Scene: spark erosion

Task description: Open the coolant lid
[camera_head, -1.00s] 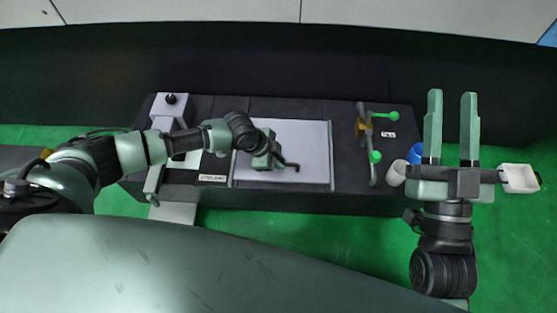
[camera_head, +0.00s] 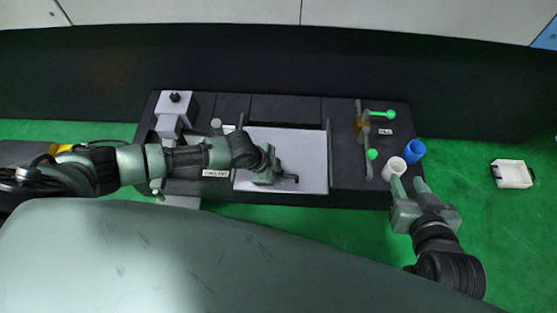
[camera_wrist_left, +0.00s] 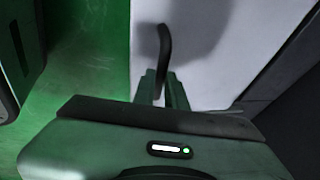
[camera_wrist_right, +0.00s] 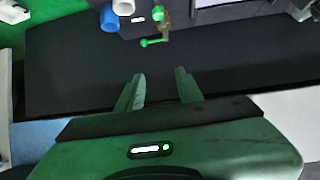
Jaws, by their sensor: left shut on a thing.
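The coolant lid appears to be the pale flat panel (camera_head: 305,150) in the middle of the black machine top, where it looks closed. A dark bent handle (camera_head: 290,178) is near its front edge. My left gripper (camera_head: 274,178) is over the panel and shut on this handle; in the left wrist view the handle (camera_wrist_left: 166,45) rises from between the fingers (camera_wrist_left: 163,80). My right gripper (camera_head: 408,184) is open and empty at the machine's front right, its fingers apart in the right wrist view (camera_wrist_right: 161,76).
A white cup (camera_head: 393,168) and a blue cup (camera_head: 414,152) stand by my right gripper. A bracket with green knobs (camera_head: 372,154) is right of the panel. A grey-white block with a black knob (camera_head: 174,104) is at the left. A white tray (camera_head: 514,174) lies over the green floor.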

